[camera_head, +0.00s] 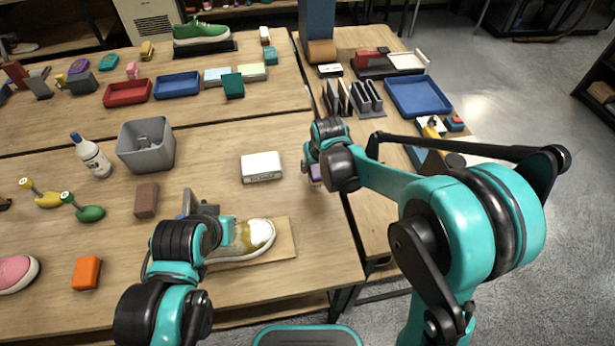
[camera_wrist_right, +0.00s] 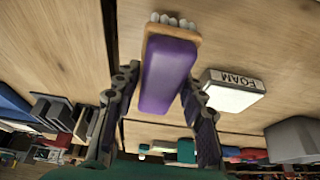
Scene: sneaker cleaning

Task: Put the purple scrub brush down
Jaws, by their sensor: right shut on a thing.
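The purple scrub brush (camera_wrist_right: 168,76) has a purple grip, a wooden edge and white bristles. My right gripper (camera_wrist_right: 160,80) has a finger on each side of it and is shut on it. In the head view the brush (camera_head: 316,174) shows only in part beneath the right gripper (camera_head: 313,165), near the right edge of the wooden table (camera_head: 215,185). I cannot tell whether it touches the table. My left gripper (camera_head: 210,228) is at the heel end of a white, stained sneaker (camera_head: 250,240); its fingers are mostly hidden.
A white foam block (camera_head: 261,166) lies left of the brush; it also shows in the wrist view (camera_wrist_right: 232,92). The sneaker is on a wooden board (camera_head: 284,240). A grey bin (camera_head: 146,145), a bottle (camera_head: 91,155) and a brown block (camera_head: 146,200) stand further left. Bare table surrounds the foam block.

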